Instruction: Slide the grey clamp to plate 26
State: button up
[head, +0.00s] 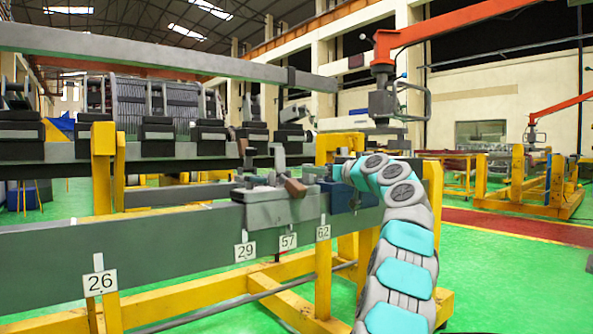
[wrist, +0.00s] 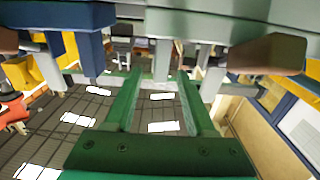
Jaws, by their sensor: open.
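The grey clamp (head: 282,208) sits on the long grey beam (head: 160,250), above plates 29 (head: 245,252) and 57 (head: 288,241). It has a brown handle (head: 295,187). Plate 26 (head: 100,282) hangs on the beam's front far to the left. In the wrist view, which looks upside down, the grey clamp (wrist: 205,18) fills the upper right, with its brown handle (wrist: 268,54). My gripper (wrist: 160,78) has open green fingers; a grey upright post (wrist: 162,58) shows between their tips. I cannot tell whether they touch it. The head view does not show the fingers clearly.
A blue clamp (head: 348,197) sits on the beam just right of the grey one, above plate 62 (head: 323,232); it also shows in the wrist view (wrist: 85,18). The beam top looks clear leftward toward plate 26, apart from a yellow post (head: 103,170) behind it.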

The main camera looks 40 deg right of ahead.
jog(key=w+p, duration=0.3)
jog(key=w, duration=0.3)
jog(key=shift+w+a+r+p, duration=0.1)
jog(key=shift+r+p, duration=0.05)
jog(key=shift+p, duration=0.15)
jog(key=shift+w+a+f, duration=0.1)
jog(key=shift+w+f, duration=0.1)
jog(key=shift+w, duration=0.4)
grip_shut()
dwell(0.8)
